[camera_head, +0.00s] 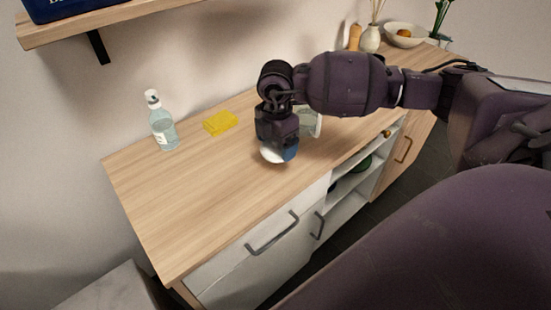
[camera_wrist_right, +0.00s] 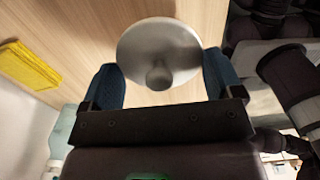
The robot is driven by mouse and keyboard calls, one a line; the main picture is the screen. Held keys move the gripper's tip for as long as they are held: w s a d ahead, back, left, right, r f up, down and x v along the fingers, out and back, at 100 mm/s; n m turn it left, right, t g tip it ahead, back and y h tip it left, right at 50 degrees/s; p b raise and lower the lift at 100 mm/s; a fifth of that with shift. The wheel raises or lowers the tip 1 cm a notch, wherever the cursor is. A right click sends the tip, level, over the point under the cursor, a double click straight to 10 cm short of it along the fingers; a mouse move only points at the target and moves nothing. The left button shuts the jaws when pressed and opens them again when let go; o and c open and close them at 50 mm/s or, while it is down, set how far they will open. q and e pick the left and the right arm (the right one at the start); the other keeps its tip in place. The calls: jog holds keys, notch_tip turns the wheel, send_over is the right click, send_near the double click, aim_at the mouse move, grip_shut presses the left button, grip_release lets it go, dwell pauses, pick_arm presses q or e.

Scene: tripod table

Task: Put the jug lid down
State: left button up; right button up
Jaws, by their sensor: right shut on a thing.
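The jug lid is a round, grey, metallic-looking disc with a central knob (camera_wrist_right: 158,72). In the right wrist view it sits between the two blue fingers of my right gripper (camera_wrist_right: 165,85), which is shut on it. In the head view my right gripper (camera_head: 278,150) points down over the wooden counter, and a pale edge of the lid (camera_head: 270,156) shows at its tips. I cannot tell whether the lid touches the counter. A clear jug (camera_head: 310,122) stands just behind and right of the gripper, partly hidden by my arm. My left gripper is not in view.
The wooden counter (camera_head: 190,205) is clear at its left and front. A bowl (camera_head: 404,40) and a vase (camera_head: 370,40) stand at the far end. A shelf (camera_head: 110,18) hangs above.

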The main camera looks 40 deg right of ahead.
aim_at(276, 168)
notch_tip(276, 168, down, 5)
jog(key=shift+f+b, duration=0.1)
jog(key=shift+b, duration=0.35)
jog(key=shift+f, duration=0.35)
jog(key=shift+f, duration=0.1)
jog(key=o, duration=0.7)
